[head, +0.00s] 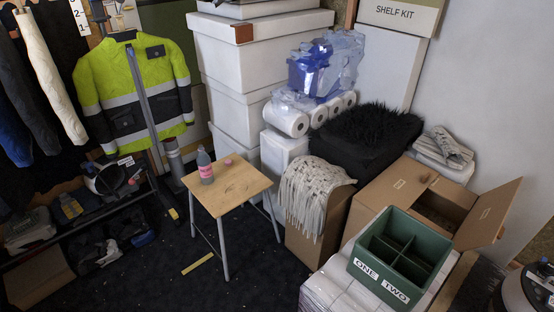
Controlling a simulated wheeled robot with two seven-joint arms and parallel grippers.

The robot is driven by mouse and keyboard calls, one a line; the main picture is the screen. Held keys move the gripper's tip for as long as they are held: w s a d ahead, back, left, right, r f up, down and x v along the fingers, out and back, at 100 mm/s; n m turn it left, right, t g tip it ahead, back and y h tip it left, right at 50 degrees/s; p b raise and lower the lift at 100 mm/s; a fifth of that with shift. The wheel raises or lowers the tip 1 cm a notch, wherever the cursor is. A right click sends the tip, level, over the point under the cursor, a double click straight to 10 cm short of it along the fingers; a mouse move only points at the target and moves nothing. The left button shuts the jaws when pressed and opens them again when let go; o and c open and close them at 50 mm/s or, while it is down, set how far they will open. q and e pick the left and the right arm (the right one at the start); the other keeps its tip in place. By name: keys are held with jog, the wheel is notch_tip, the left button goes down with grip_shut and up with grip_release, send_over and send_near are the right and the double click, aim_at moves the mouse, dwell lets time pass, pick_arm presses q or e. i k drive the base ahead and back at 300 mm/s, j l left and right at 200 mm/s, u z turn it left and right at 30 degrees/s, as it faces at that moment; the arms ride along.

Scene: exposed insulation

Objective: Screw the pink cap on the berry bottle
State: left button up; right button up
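The berry bottle (205,168) stands upright on a small wooden-topped table (228,191) in the middle of the head view. It is a clear grey bottle with a pink label, and its top looks narrow. The pink cap (228,161) lies on the same tabletop, a little to the right of the bottle and apart from it, near the back edge. Neither of my grippers shows in the head view.
A cardboard box with a mop head (316,190) stands right of the table. A green divided crate (405,258) sits front right, beside an open carton (480,215). A low shelf (100,200) stands left. Dark floor (165,275) before the table is mostly clear, with a yellow strip (197,264).

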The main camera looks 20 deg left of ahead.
aim_at(203, 160)
jog(key=i+j+z, duration=0.15)
jog(key=j+z, duration=0.7)
jog(key=j, duration=0.3)
jog(key=j+z, duration=0.45)
jog(key=j, duration=0.6)
jog(key=k+j+z, duration=0.1)
jog(key=j, duration=0.4)
jog(key=k+j, duration=0.1)
jog(key=j, duration=0.35)
jog(key=k+j, duration=0.1)
jog(key=j, duration=0.4)
jog(key=j+z, duration=0.1)
jog(key=j, duration=0.35)
jog(key=k+j, duration=0.15)
jog(key=j, duration=0.3)
